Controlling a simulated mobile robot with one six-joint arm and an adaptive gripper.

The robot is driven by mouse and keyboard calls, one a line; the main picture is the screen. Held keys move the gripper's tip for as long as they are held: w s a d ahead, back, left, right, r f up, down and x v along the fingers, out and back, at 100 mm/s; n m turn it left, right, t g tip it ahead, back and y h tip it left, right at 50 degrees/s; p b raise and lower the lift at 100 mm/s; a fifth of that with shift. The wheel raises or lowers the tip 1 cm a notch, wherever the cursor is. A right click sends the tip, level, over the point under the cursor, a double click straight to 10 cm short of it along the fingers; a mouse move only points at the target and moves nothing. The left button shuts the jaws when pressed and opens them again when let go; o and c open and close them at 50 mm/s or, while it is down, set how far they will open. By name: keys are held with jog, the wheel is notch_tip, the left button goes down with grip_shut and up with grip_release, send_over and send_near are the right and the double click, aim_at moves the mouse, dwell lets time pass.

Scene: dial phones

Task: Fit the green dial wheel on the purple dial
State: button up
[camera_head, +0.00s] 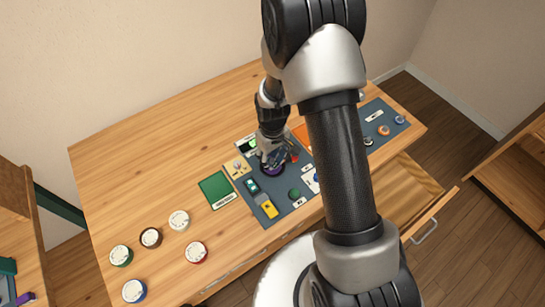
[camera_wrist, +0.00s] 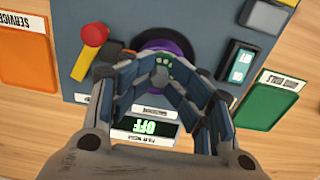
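A round wheel with a white face and green rim (camera_head: 122,255) lies on the table at the left in the head view. The purple dial (camera_head: 273,171) is on the blue-grey panel, partly hidden under my gripper (camera_head: 270,150). In the wrist view the purple dial (camera_wrist: 182,47) shows just beyond the fingertips of my gripper (camera_wrist: 160,75), with a dark ring around it. Small green marks show between the fingertips. The fingers curve in toward each other; whether they touch or hold anything is unclear.
Other wheels lie on the table: red (camera_head: 196,252), blue (camera_head: 133,290), brown (camera_head: 151,237) and cream (camera_head: 179,220). A red-knobbed lever (camera_wrist: 93,36) and a green switch (camera_wrist: 240,66) flank the dial. A display (camera_wrist: 145,128) reads OFF. A drawer (camera_head: 425,215) stands open at the right.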

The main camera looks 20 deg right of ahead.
jog(key=shift+s+f, duration=0.15)
jog(key=shift+s, duration=0.1)
notch_tip(320, 180, up, 14)
jog(key=f+p, duration=0.1)
jog(key=p, duration=0.3)
notch_tip(320, 180, up, 8)
jog(key=t, duration=0.1)
send_over(272, 160)
jog(key=s, duration=0.2)
jog(key=s+r+m+t, duration=0.3)
jog(key=s+r, duration=1.3)
jog(key=s, duration=0.3)
jog(key=shift+s+d+r+m+t, duration=0.15)
jog(key=shift+r+m+t, duration=0.15)
